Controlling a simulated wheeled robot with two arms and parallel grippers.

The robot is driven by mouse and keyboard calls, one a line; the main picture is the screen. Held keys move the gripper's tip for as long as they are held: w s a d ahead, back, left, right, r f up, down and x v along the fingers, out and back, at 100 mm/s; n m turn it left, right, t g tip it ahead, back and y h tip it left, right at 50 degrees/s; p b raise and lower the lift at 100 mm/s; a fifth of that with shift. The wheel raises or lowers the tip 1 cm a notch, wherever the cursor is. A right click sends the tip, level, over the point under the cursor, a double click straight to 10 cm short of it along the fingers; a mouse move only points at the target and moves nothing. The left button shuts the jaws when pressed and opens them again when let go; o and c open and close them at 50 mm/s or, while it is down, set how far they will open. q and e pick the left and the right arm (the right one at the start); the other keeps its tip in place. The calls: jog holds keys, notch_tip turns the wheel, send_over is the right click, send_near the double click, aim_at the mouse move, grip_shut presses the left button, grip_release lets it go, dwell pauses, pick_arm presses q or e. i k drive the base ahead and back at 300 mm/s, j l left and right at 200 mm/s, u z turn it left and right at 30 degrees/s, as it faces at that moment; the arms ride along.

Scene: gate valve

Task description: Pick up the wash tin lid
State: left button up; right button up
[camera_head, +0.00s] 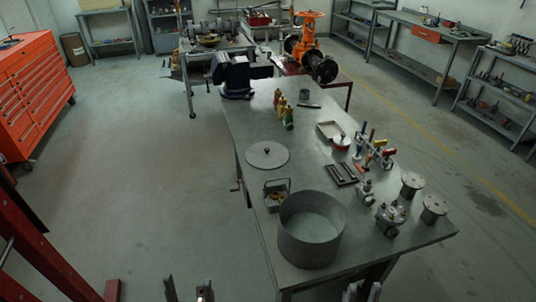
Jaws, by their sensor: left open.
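The wash tin (311,232), a wide open grey cylinder, stands nearer to me on the bench. My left gripper (188,290) shows at the bottom edge, left of the bench, with its fingertips apart and nothing between them. My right gripper (363,291) shows at the bottom edge near the bench's front, its fingertips apart and empty. Both are well away from the lid.
A small basket (276,194) with a raised handle stands between lid and tin. Several small bottles (284,110), a shallow tray (330,130), valve parts (392,214) and a vise (236,77) occupy the bench. An orange tool cabinet (35,85) stands left; the floor between is clear.

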aim_at(263, 155)
jog(key=i+j+z, duration=0.15)
jog(key=i+z, duration=0.2)
jog(key=i+j+z, duration=0.2)
jog(key=i+z, duration=0.15)
jog(key=i+j+z, duration=0.35)
